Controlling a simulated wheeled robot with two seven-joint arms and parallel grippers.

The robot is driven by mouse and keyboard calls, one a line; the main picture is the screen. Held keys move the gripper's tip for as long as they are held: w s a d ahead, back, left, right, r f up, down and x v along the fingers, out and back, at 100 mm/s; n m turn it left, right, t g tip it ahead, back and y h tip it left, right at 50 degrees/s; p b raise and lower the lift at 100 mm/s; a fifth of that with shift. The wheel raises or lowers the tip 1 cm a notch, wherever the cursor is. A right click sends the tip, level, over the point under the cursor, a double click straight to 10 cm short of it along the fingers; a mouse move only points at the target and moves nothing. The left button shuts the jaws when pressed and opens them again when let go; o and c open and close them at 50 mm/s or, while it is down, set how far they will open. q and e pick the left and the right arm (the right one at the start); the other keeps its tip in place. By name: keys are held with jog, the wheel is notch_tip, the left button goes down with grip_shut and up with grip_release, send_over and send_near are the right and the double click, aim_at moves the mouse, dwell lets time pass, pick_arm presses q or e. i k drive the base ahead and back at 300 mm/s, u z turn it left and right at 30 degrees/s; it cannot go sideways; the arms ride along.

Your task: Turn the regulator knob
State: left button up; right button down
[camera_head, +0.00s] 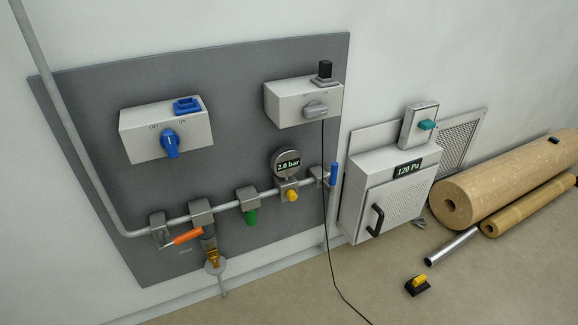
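A pipe (225,208) runs along the lower part of a grey wall panel (230,90). A round gauge (287,161) reading 2.0 bar stands on a fitting on this pipe. A small yellow knob (292,196) sits on the front of that fitting, just below the gauge. A green knob (251,217) hangs under the fitting to its left. I cannot tell from labels which of these is the regulator knob. Neither of my grippers is in view, and nothing touches the knobs.
An orange lever (188,236) and a blue handle (333,174) are also on the pipework. Two switch boxes (140,137) (275,103) are above. A black cable (328,240) hangs right of the yellow knob.

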aim_at(291, 196)
jog(key=u, duration=0.55)
jog(key=i, duration=1.05)
jog(key=z, duration=0.35)
